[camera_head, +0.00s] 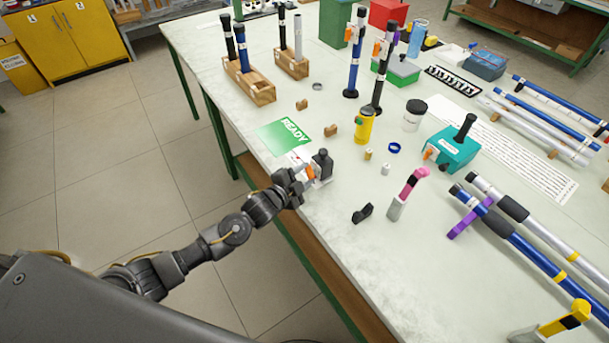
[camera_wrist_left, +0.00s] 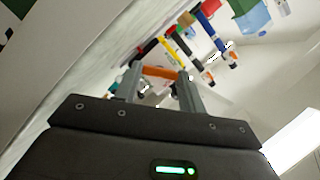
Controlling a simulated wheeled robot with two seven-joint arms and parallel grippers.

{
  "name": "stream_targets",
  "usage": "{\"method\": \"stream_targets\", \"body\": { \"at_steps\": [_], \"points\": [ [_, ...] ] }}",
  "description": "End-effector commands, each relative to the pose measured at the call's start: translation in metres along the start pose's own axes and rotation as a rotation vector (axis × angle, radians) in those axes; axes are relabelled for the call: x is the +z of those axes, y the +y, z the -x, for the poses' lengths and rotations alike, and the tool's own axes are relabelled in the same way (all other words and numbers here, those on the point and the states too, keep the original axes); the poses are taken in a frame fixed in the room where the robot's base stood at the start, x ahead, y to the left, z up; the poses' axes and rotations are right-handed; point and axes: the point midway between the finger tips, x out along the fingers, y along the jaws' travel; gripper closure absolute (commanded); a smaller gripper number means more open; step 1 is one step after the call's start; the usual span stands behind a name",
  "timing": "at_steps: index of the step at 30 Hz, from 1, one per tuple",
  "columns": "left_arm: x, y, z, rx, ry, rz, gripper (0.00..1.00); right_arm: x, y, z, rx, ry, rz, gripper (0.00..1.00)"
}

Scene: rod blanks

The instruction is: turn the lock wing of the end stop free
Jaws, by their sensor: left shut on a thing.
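The end stop (camera_head: 322,162) is a dark block near the table's left front edge, beside the green READY card. Its orange lock wing (camera_head: 310,172) faces my left arm. My left gripper (camera_head: 306,176) reaches in from the left and is shut on the wing. In the left wrist view the orange wing (camera_wrist_left: 160,72) lies crosswise between the two grey fingertips of my left gripper (camera_wrist_left: 159,80). The gripper hides part of the end stop's lower side. My right gripper is not in view.
The green READY card (camera_head: 284,136) lies just behind the end stop. A yellow bottle (camera_head: 364,126), a pink-topped tool (camera_head: 411,187) and a small black clip (camera_head: 363,213) stand or lie to the right. The table's front middle is mostly clear.

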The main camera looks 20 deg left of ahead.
Motion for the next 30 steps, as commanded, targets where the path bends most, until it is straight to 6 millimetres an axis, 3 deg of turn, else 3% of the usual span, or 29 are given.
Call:
{"method": "stream_targets", "body": {
  "at_steps": [11, 30],
  "points": [
    [-0.002, -0.005, 0.001, 0.073, -0.003, 0.171, 0.83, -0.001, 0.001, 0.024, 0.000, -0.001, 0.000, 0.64],
    [0.002, -0.007, -0.001, 0.287, -0.003, 0.692, 0.83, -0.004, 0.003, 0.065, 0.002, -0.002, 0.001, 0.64]
  ]
}}
